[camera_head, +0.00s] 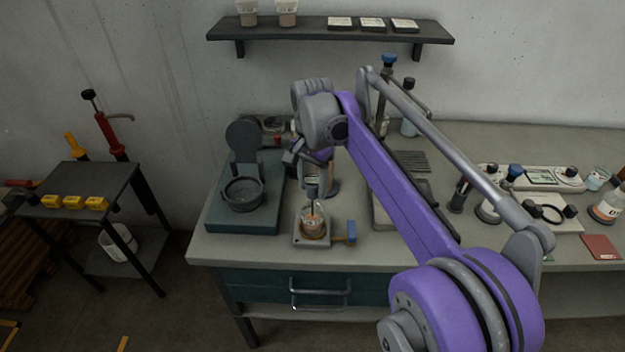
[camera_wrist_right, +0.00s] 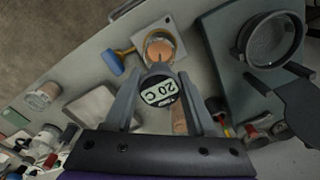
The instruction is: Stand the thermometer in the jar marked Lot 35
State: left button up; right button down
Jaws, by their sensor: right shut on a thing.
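My right gripper (camera_head: 314,180) points down over the bench and is shut on the thermometer. In the right wrist view the thermometer's round head (camera_wrist_right: 160,92), reading 20 C, sits between the fingers. A small jar (camera_head: 313,226) with orange-brown contents stands directly below the gripper, on a pale base with a blue-handled clamp. It also shows in the right wrist view (camera_wrist_right: 160,47), just beyond the thermometer head. I cannot tell whether the probe tip is above the jar's mouth or inside it. The jar's label is too small to read. My left gripper is not in view.
A dark pan-like device (camera_head: 242,194) on a teal base stands left of the jar. A wall shelf (camera_head: 330,30) holds two jars and several pale blocks. Bottles and instruments (camera_head: 540,178) crowd the bench's right side. A side table (camera_head: 80,190) stands apart at left.

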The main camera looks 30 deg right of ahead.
aim_at(313, 197)
jog(key=shift+f+b, duration=1)
jog(key=shift+f, duration=1.25)
jog(key=shift+c, duration=0.7)
grip_release()
jog(key=shift+r, duration=0.1)
notch_tip(313, 197, up, 11)
jog(key=shift+f+p, duration=0.15)
jog(key=shift+p, duration=0.4)
